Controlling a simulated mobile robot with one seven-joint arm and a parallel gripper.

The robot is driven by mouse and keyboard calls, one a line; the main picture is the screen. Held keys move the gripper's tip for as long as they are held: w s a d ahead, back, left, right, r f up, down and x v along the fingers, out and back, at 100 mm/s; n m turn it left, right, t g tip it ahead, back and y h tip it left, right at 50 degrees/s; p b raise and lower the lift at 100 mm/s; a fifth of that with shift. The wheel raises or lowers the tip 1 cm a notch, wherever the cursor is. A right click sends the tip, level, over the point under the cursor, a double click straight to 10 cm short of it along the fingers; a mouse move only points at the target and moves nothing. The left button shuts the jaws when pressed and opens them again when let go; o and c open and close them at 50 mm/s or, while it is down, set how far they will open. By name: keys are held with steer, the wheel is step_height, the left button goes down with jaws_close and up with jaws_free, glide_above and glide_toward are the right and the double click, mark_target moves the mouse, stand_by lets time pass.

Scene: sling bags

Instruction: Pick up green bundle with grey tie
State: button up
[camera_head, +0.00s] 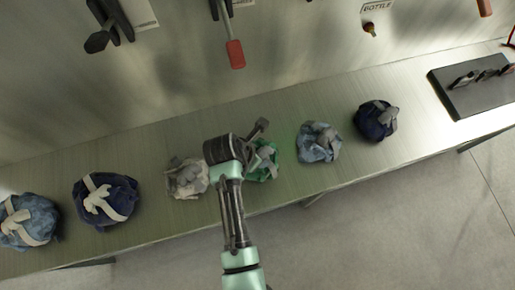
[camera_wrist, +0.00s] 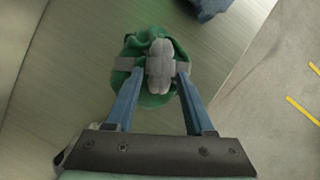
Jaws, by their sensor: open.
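The green bundle with the grey tie (camera_head: 265,162) sits on the metal bench in the head view, partly hidden behind my arm. In the wrist view the green bundle (camera_wrist: 152,94) lies at upper middle, with its grey knot (camera_wrist: 160,66) facing the camera. My gripper (camera_wrist: 156,78) is open, its two blue fingers pointing at the bundle, one toward each side of the knot. The fingertips overlap the bundle's sides in the picture; I cannot tell whether they touch it. In the head view my gripper (camera_head: 258,130) is above the bundle, its fingers mostly hidden.
A white-grey bundle (camera_head: 187,178) sits close on the left, and a light blue bundle (camera_head: 318,143) on the right. Dark blue bundles (camera_head: 105,200) (camera_head: 376,120) and another blue bundle (camera_head: 28,221) stand farther along the bench (camera_head: 150,150). A dark tool tray (camera_head: 470,85) is at far right.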

steer(key=shift+w+d+f, duration=0.1)
steer(key=shift+f, duration=0.25)
jaws_close()
steer(key=shift+r, duration=0.1)
stand_by(1.1)
